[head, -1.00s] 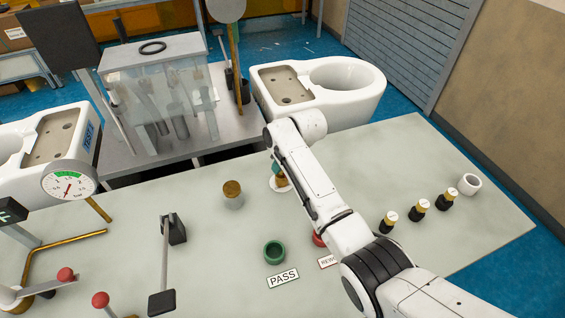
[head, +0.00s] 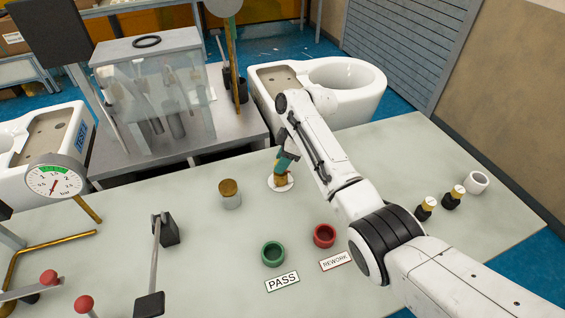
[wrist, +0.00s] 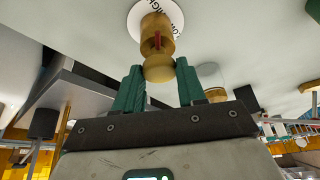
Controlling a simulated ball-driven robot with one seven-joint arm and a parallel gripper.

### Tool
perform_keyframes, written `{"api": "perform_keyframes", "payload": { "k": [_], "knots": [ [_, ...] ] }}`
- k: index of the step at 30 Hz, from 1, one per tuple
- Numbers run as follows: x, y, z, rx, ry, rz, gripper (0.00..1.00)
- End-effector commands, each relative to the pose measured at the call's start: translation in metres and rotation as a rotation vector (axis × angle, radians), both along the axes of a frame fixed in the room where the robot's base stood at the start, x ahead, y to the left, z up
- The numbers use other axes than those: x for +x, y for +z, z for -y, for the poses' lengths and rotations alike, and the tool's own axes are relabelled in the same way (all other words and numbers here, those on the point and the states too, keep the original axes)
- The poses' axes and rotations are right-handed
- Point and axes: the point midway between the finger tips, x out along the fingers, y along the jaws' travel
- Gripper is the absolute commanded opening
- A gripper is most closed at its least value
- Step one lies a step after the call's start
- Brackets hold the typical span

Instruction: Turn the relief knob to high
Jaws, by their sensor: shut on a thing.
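The relief knob (wrist: 155,25) is a brass cylinder with a red pointer mark, standing on a white round dial (wrist: 137,16). Part of the dial's LOW and HIGH lettering shows; the rest is hidden behind the knob. In the head view the brass knob (head: 280,181) and its white dial (head: 289,185) are on the bench, left of my forearm. My gripper (wrist: 160,72) has its teal fingers on either side of the knob's end and is shut on it. In the head view my gripper (head: 285,163) reaches down onto the knob from above.
A brass-topped cylinder (head: 230,194) stands left of the knob. A green ring (head: 273,254) by PASS and a red ring (head: 324,235) by REWORK lie in front. A pressure gauge (head: 54,182) is at the left. Small brass-topped fittings (head: 452,197) stand at the right.

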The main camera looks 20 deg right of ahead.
Motion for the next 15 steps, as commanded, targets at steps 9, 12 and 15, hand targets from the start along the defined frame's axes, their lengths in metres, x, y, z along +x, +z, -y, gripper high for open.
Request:
{"api": "perform_keyframes", "payload": {
  "k": [9,12,15],
  "knots": [
    [0.0009,0.0011,0.0004,-0.001,0.033,0.003,0.09],
    [0.0009,0.0011,0.0004,-0.001,0.033,0.003,0.09],
    [0.0009,0.0011,0.0004,-0.001,0.032,0.002,0.09]
  ]
}}
